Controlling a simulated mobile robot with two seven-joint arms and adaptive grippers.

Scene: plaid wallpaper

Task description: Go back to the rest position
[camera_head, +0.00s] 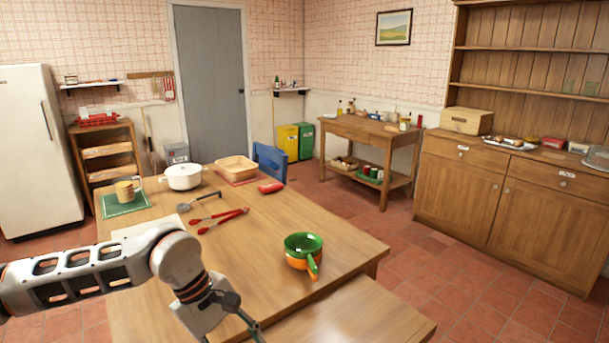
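My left arm comes in from the left over the near side of the wooden table (335,235). My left gripper (236,322) points down toward the bottom edge of the view, and a thin dark finger shows at its right side. Its fingertips are partly cut off, so I cannot tell whether it is open or shut. I see nothing held in it. My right arm and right gripper are not in view.
A green and orange pan (303,250) stands right of my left gripper. A chair (270,161) stands behind.

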